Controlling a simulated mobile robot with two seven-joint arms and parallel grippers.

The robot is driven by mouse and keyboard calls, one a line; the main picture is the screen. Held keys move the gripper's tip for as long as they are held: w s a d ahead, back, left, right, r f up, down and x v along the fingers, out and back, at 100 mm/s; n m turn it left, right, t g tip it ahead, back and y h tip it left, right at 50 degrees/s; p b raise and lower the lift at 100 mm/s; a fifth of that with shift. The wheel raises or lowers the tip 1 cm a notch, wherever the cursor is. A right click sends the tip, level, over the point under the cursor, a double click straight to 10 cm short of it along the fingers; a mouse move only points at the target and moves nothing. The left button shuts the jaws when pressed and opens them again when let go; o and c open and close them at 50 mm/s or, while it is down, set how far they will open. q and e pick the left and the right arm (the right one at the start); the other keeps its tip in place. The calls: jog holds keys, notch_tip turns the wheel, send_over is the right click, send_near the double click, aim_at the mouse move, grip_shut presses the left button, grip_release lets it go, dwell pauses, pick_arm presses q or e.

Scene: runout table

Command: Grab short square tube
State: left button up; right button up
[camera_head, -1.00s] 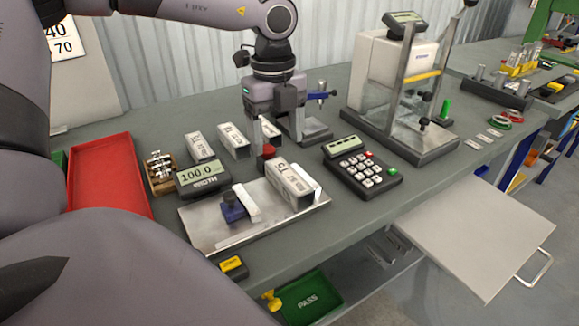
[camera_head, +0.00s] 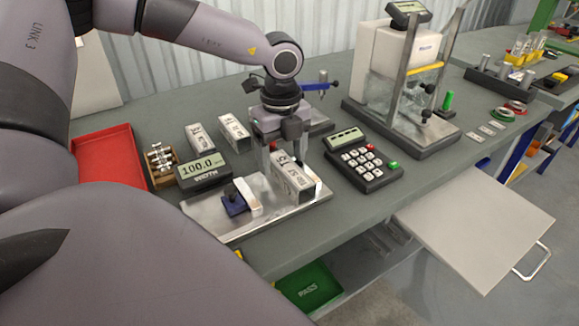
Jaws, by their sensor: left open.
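A short grey square tube (camera_head: 293,180) with printed markings lies on a metal plate (camera_head: 216,226). My left gripper (camera_head: 285,157) points down over the tube's far end, its two fingers apart. One finger appears on each side of that end; I cannot tell whether they touch it. The gripper is open and partly hides the far end. Two similar marked tubes, one on the left (camera_head: 200,139) and one nearer the middle (camera_head: 234,131), lie behind the plate. My right gripper is not in view.
A width display (camera_head: 203,170) reading 100.0 stands left of the plate, beside a blue clamp (camera_head: 235,204). A keypad (camera_head: 364,166) stands close to the right. A red tray (camera_head: 105,157) is at left, and a green PASS bin (camera_head: 309,288) sits below the front edge.

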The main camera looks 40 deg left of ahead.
pick_arm(q)
jog(key=c, duration=1.2)
jog(key=shift+r, duration=0.1)
